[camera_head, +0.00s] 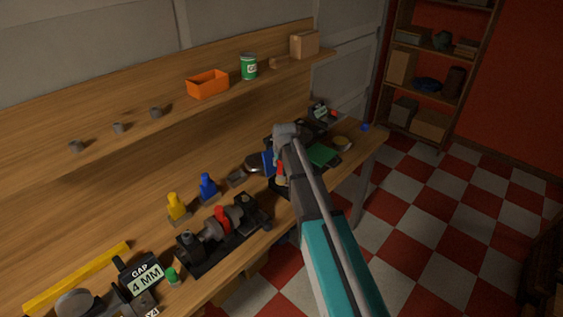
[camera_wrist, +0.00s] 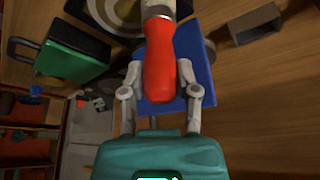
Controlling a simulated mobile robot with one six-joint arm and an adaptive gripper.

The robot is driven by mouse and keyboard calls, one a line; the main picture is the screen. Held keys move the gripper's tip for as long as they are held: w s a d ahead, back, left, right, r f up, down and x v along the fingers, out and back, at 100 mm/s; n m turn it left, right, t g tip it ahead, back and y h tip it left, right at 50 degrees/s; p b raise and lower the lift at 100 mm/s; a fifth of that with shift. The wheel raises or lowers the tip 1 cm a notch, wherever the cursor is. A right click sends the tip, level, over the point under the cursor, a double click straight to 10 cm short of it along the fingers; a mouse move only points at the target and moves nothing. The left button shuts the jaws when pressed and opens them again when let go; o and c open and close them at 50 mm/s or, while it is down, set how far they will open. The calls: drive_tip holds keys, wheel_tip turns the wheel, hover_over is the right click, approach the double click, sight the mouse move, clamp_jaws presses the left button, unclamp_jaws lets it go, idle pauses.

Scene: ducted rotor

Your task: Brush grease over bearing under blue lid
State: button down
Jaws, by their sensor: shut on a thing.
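My gripper (camera_wrist: 161,88) is shut on a red handle (camera_wrist: 160,60), seen in the wrist view with a pale collar at its top edge. The handle looks like a brush's; its bristles are out of that frame. The blue lid (camera_wrist: 190,62) is behind the handle in the wrist view. It also shows in the head view (camera_head: 267,164), left of the red handle (camera_head: 281,170). A round part with concentric rings (camera_wrist: 108,10) is cut off at the top of the wrist view; I cannot tell whether it is the bearing.
A green lid (camera_head: 322,154) lies right of my arm. A black machine with a red part (camera_head: 220,212), yellow (camera_head: 176,205) and blue (camera_head: 207,185) bottles, and a gap sign (camera_head: 146,283) stand on the bench. The shelf holds an orange bin (camera_head: 208,86) and green can (camera_head: 249,67).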

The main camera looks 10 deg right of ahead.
drive_tip(key=shift+r+p, duration=2.75)
drive_tip(key=shift+r, duration=0.15)
drive_tip(key=shift+r, duration=0.1)
drive_tip(key=shift+r+p, duration=1.4)
drive_tip(key=shift+p, duration=0.15)
drive_tip(key=shift+s+d+f+b, duration=0.25)
drive_tip(key=shift+f+b, duration=0.05)
drive_tip(key=shift+s+d+f, duration=0.1)
drive_tip(key=shift+s+d, duration=0.2)
drive_tip(key=shift+s, duration=0.15)
drive_tip(key=shift+f, duration=0.1)
